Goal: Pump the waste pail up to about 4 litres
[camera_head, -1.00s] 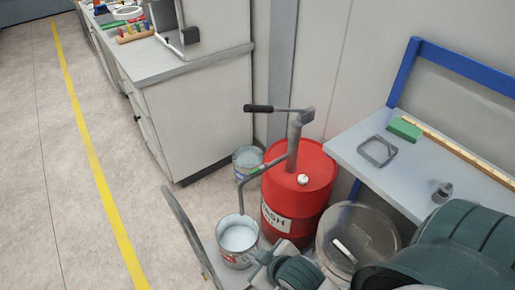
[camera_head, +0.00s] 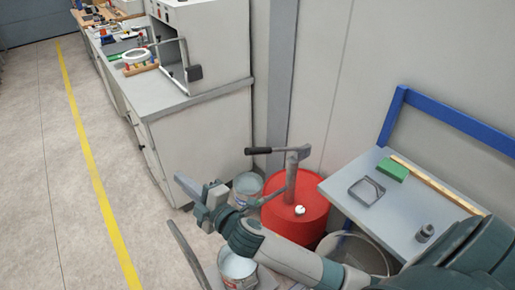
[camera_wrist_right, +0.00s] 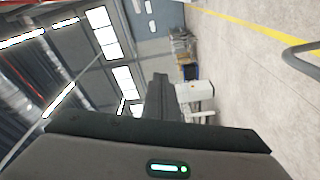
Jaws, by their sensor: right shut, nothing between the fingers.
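A red drum (camera_head: 311,217) stands against the wall with a grey hand pump (camera_head: 292,178) on top. The pump's dark lever grip (camera_head: 260,151) points left. Its spout runs down to the left and is partly hidden behind my right arm. The waste pail (camera_head: 238,267), an open metal pail with pale contents, stands in front of the drum; its level cannot be read. My right gripper (camera_head: 196,187) is shut and empty, raised left of the drum and below the lever grip in the picture, apart from it. My left gripper is not in view.
A second pail (camera_head: 248,184) stands behind, beside a grey cabinet (camera_head: 200,135). A bench (camera_head: 395,222) with a green block (camera_head: 392,170) is at right. A bent rail (camera_head: 187,245) rises at lower left. The floor at left is clear.

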